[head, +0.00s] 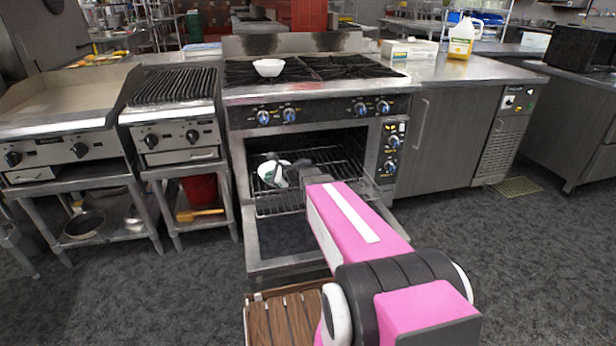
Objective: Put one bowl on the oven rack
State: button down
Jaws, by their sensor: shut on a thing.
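A white bowl (268,166) is inside the open oven, at the left part of the oven rack (340,167). My gripper (280,178) reaches into the oven from the front right and is shut on this bowl at its near side. The fingers partly cover the bowl. I cannot tell whether the bowl touches the rack. The wire rack spans the oven and its front part sticks out over the lowered oven door (285,236). A second white bowl (268,67) stands upright on the stove top above.
The oven's side walls and control panel (392,150) stand close around my arm. A wooden slatted surface (287,318) is at the bottom. A grill (175,88) is to the left, a cabinet (440,140) to the right. The floor right of my arm is clear.

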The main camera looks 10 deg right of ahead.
jog(key=shift+w+d+f, duration=0.2)
jog(key=shift+f, duration=0.15)
jog(key=shift+w+d+f, duration=1.15)
jog(key=shift+d+f, duration=0.25)
jog(key=shift+f, duration=0.35)
jog(key=shift+w+d+f, duration=1.2)
jog(key=shift+d+f, duration=0.15)
jog(key=shift+f, duration=0.45)
jog(key=shift+w+d+f, duration=1.15)
jog(key=shift+d+f, duration=0.25)
jog(key=shift+f, duration=0.35)
jog(key=c, duration=1.2)
grip_release()
jog(key=shift+f, duration=0.1)
